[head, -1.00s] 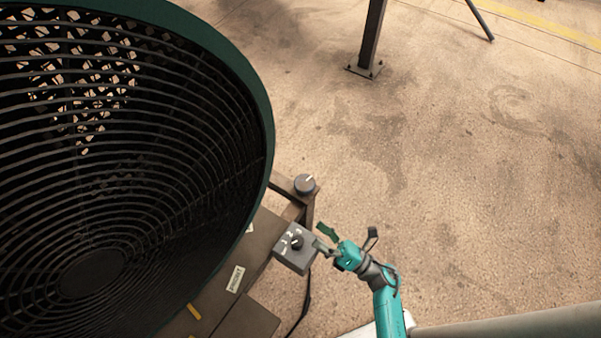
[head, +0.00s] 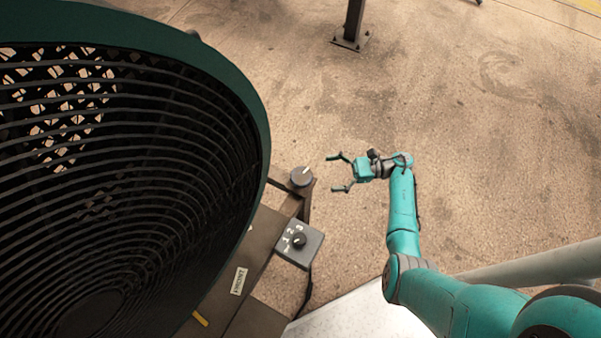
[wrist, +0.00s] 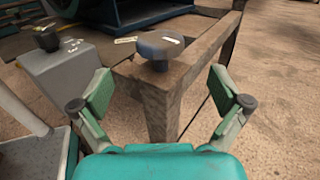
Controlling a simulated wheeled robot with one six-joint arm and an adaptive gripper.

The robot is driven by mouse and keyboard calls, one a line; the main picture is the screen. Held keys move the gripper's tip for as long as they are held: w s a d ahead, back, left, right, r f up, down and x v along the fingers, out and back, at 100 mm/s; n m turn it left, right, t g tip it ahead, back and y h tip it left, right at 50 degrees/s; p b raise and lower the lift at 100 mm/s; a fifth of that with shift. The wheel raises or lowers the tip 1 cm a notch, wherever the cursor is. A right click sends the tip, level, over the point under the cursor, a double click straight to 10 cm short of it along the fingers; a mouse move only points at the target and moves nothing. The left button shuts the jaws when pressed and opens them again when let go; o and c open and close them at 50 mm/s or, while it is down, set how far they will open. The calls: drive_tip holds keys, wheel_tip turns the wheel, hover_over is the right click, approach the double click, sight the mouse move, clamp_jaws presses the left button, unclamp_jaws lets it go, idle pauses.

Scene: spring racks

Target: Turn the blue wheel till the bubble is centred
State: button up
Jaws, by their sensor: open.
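No wheel that is clearly blue and no bubble can be made out. A round dark grey-blue knob (head: 301,176) with a pale pointer line sits on top of a brown frame post, beside the big fan. It also shows in the wrist view (wrist: 155,52), upper middle. My gripper (head: 332,173) is open and empty, just right of this knob in the head view, its fingers pointing at it. In the wrist view the fingers (wrist: 162,92) are spread wide, with the knob beyond them and between their lines. The gripper appears apart from knob and post.
A large dark green fan with a black grille (head: 150,190) fills the left. A grey box (head: 311,250) with a black numbered knob (head: 299,240) stands near the post (wrist: 160,110). A dark column (head: 353,20) stands at the back. The floor on the right is clear.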

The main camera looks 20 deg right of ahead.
sight(302, 175)
drive_tip(key=x, duration=0.9)
drive_tip(key=shift+a, duration=0.25)
drive_tip(key=c, duration=1.2)
